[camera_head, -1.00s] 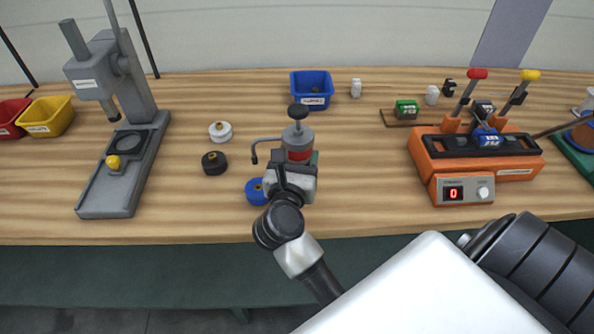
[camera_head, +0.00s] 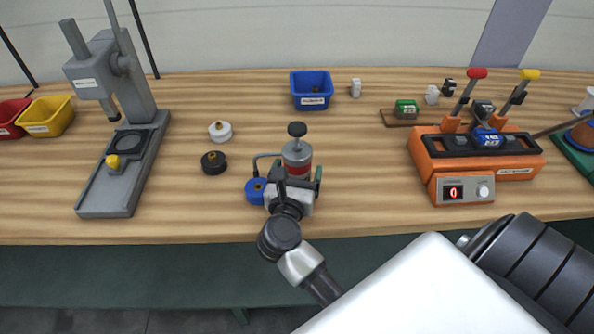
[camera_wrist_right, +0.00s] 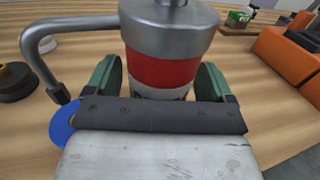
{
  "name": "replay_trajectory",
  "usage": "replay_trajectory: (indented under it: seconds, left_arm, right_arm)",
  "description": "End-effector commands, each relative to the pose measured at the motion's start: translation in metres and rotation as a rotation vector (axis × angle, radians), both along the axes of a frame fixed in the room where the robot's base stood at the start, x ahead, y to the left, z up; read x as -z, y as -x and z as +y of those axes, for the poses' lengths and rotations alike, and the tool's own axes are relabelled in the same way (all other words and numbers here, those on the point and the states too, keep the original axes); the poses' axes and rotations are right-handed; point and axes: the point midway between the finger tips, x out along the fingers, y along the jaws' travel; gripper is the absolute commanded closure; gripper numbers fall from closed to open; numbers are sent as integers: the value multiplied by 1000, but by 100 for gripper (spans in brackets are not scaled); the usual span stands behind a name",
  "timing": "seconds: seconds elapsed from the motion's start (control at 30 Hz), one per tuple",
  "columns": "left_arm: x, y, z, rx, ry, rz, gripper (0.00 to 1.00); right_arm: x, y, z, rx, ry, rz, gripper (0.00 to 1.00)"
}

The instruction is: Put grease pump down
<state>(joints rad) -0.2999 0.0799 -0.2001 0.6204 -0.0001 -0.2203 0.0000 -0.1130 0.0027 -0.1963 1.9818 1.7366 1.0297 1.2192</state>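The grease pump (camera_head: 297,158) is a grey cylinder with a red band, a dark top knob and a bent side spout. It stands upright near the table's front edge; its base is hidden behind my gripper. In the right wrist view the pump (camera_wrist_right: 165,60) fills the upper middle. My right gripper (camera_head: 296,178) reaches it from the front, with its green fingers on either side of the body. Narrow gaps show between the fingers and the pump, so the gripper looks open around it. My left gripper is not in view.
A blue spool (camera_head: 256,191) sits close left of the pump, under its spout. A black spool (camera_head: 214,162) and a white one (camera_head: 220,131) lie farther left. A grey press (camera_head: 125,150) stands left, an orange machine (camera_head: 480,160) right. A blue bin (camera_head: 311,90) is behind.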

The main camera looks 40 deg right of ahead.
Motion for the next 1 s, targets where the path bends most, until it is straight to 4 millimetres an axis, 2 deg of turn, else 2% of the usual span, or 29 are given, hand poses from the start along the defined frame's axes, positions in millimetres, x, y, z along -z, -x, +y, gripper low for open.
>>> replay_trajectory:
  seconds: [0.37, 0.8, 1.0]
  left_arm:
    - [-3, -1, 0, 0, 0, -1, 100]
    - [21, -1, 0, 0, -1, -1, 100]
    - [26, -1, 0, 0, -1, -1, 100]
  right_arm:
    - [-3, 2, 2, -1, -1, 1, 15]
    - [1, 62, 65, 0, -4, 1, 15]
    - [-1, 79, 83, 0, -1, 1, 15]
